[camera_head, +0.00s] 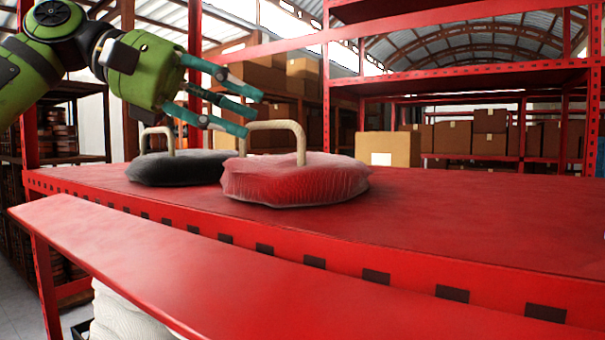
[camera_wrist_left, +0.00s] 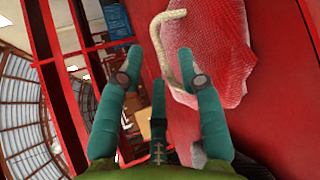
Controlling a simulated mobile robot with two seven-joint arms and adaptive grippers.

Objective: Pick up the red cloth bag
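The red cloth bag (camera_head: 293,180) lies on the red shelf (camera_head: 470,215), with a pale rope-like handle (camera_head: 300,140) arching above it. It also shows in the left wrist view (camera_wrist_left: 222,50), with its handle (camera_wrist_left: 158,45) just beyond my fingers. My left gripper (camera_head: 245,103) hangs above and to the left of the red bag, near the handle's top. Its teal fingers are spread and hold nothing; they show apart in the left wrist view (camera_wrist_left: 160,80). I cannot tell from these views whether a finger touches the handle. My right gripper is not in view.
A dark bag (camera_head: 175,168) with a similar pale handle lies on the shelf just left of the red bag. A cardboard box (camera_head: 388,149) stands behind to the right. A red front rail (camera_head: 200,265) runs before the shelf. The shelf's right side is clear.

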